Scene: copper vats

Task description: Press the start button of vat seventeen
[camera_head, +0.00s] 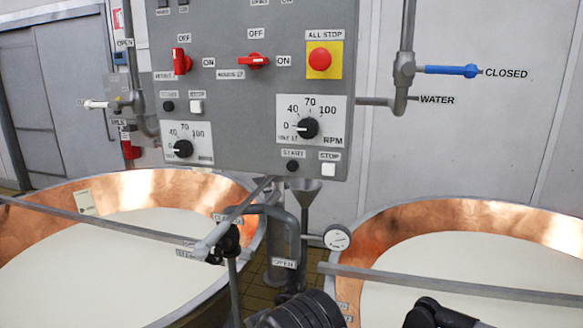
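A grey control panel (231,90) hangs above and between two copper vats. On its right side are a black START button (292,166) and a white STOP button (328,169), below an RPM dial (307,128). On its left side are another dark START button (168,106) and a white STOP button (196,107), above a second dial (184,148). The small vat-number labels are too blurred to read surely. A black part at the bottom edge, right of centre, seems to be my gripper (435,313), well below the panel and touching no button. Its fingers cannot be made out.
A red ALL STOP button (320,59) and two red switches (256,61) are on the panel. The left vat (150,188) and right vat (480,217) hold white liquid. Bars, pipes, a funnel (304,190) and a gauge (337,237) stand below the panel. A blue valve handle (450,70) juts out right.

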